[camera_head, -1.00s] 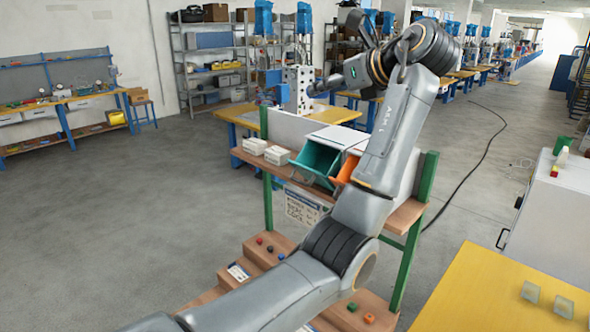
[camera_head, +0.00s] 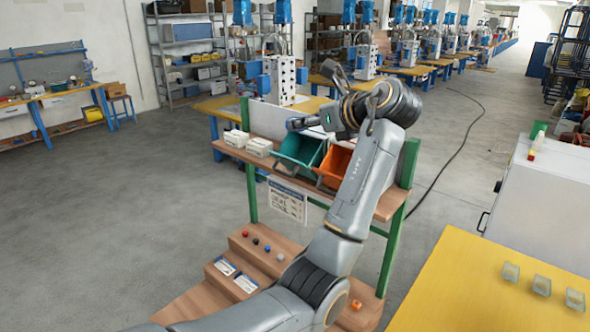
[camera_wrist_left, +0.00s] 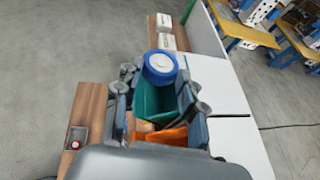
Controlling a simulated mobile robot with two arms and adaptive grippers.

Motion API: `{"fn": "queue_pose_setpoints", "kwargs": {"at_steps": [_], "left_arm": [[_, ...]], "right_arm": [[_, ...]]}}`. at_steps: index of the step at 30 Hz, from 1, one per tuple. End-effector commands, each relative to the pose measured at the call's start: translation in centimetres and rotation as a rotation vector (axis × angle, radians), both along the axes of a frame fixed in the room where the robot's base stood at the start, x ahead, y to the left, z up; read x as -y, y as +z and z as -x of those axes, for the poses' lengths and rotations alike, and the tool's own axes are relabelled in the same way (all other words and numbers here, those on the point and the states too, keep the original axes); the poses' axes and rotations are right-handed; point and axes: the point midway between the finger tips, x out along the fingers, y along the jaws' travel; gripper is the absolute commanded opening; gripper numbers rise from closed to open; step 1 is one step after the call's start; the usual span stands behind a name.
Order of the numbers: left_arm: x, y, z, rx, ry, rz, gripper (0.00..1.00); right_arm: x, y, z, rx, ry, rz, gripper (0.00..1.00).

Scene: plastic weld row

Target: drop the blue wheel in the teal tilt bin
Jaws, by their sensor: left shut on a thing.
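My left gripper (camera_head: 304,122) is above the teal tilt bin (camera_head: 301,153) on the upper shelf of the rack. In the left wrist view the gripper (camera_wrist_left: 158,80) is shut on the blue wheel (camera_wrist_left: 160,68), which has a white round centre. The wheel shows over the far part of the teal bin (camera_wrist_left: 150,104), which is open at the top. In the head view the wheel is too small to make out clearly at the fingertips. My right gripper is not in view.
An orange bin (camera_head: 334,165) stands right beside the teal one, partly behind my arm. White boxes (camera_head: 258,147) stand to the left on the shelf. A green post (camera_head: 392,240) rises at the right. Small coloured objects lie on the lower wooden steps (camera_head: 262,262).

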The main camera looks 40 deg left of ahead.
Motion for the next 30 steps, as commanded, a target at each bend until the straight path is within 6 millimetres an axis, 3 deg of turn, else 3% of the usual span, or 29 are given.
{"fn": "queue_pose_setpoints", "kwargs": {"at_steps": [12,30], "left_arm": [[-0.2,-0.1,0.0,0.000,0.001,0.000,0.11],[-1.7,-0.7,-0.4,0.000,0.000,0.000,0.11]], "right_arm": [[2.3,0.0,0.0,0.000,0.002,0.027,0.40],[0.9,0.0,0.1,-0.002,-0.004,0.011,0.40]]}}
